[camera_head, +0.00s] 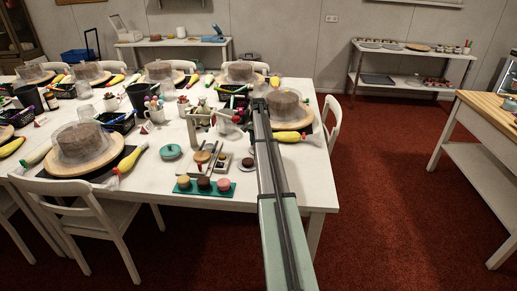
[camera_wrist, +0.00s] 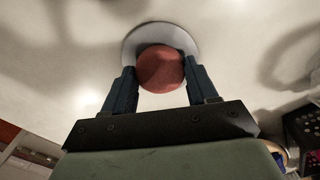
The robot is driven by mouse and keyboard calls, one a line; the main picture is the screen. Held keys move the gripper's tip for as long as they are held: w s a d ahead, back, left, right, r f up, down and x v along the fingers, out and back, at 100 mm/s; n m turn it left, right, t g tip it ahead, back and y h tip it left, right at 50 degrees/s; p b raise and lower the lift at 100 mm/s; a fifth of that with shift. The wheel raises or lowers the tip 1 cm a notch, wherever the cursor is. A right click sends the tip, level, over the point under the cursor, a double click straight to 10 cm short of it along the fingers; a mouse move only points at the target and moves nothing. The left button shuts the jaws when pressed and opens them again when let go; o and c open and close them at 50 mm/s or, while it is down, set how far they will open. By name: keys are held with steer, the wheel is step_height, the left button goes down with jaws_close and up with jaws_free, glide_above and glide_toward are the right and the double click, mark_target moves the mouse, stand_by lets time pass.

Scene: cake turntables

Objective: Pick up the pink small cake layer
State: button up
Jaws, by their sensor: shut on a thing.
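My gripper (camera_wrist: 160,84) is shut on a dull reddish, round small cake layer (camera_wrist: 160,69), with one dark finger on each side of it. A pale round disc (camera_wrist: 131,43) shows behind the held layer; I cannot tell whether they touch. In the head view a pink small cake (camera_head: 224,184) sits at the right end of a green mat (camera_head: 190,193), beside a brown one (camera_head: 203,183) and an orange-yellow one (camera_head: 183,182). My arm reaches over the table to the right of them. My gripper's fingers cannot be made out in the head view.
A small brown-and-tan cake (camera_head: 248,162) on a pale disc stands close to my arm. A teal lidded dish (camera_head: 171,152) and a domed cake on a wooden turntable (camera_head: 113,159) stand to the left. The white table's (camera_head: 155,191) front strip is mostly clear.

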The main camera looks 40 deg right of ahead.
steer(key=shift+r, duration=3.25)
